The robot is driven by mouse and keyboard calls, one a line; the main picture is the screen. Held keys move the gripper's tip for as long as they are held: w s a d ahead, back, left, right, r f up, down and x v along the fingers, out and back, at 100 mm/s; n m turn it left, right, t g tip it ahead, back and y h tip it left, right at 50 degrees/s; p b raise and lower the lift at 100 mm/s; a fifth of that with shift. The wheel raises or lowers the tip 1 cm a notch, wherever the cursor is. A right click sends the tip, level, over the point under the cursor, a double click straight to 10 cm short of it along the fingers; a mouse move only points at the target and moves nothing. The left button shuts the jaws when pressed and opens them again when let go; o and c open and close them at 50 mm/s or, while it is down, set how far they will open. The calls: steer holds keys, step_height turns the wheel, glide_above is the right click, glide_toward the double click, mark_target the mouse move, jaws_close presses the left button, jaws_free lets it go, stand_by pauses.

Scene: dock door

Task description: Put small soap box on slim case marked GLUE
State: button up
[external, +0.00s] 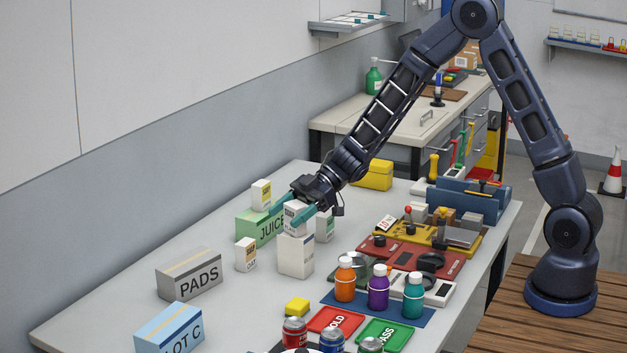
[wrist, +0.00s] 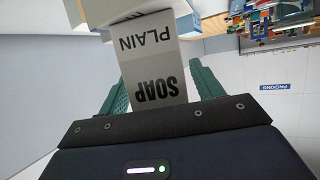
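The small soap box (wrist: 155,65) is pale with a grey printed face reading SOAP and PLAIN, upside down in the wrist view. It sits between the green fingers of my gripper (wrist: 160,88), which look closed on its sides. In the external view, my gripper (external: 297,209) reaches down from the upper right with the white soap box (external: 294,220) between its fingers. The box is directly above a taller white box (external: 295,256); whether they touch is unclear. No GLUE lettering is readable, so I cannot tell which case is marked GLUE.
A green JUICE box (external: 255,228) with a small yellow-and-white box (external: 261,194) on it stands behind. Small cartons stand left (external: 245,254) and right (external: 325,226) of the tall box. PADS (external: 188,274) and a blue box (external: 169,328) are front left. Bottles (external: 378,288) stand front right.

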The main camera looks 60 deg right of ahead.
steer(key=shift+r, duration=0.1)
steer(key=shift+d+r, duration=0.15)
steer(key=shift+d, duration=0.1)
steer(key=v, duration=1.1)
steer(key=d+r+m+t+h, duration=0.4)
steer(key=d+r+t+h, duration=0.3)
steer(key=r, duration=0.4)
steer(key=s+d+r+m+h, duration=0.4)
steer(key=s+d+r+h, duration=0.2)
steer(key=s, duration=0.1)
steer(key=s+a+f+m+g, duration=0.1)
steer(key=s+g, duration=0.3)
steer(key=s, duration=1.1)
steer(key=s+a+f+m+g, duration=0.1)
steer(key=s+m+g, duration=0.2)
steer(key=s, duration=1.3)
steer(key=shift+a+m+g, duration=0.25)
steer(key=shift+m+g, duration=0.15)
steer(key=shift+m, duration=0.4)
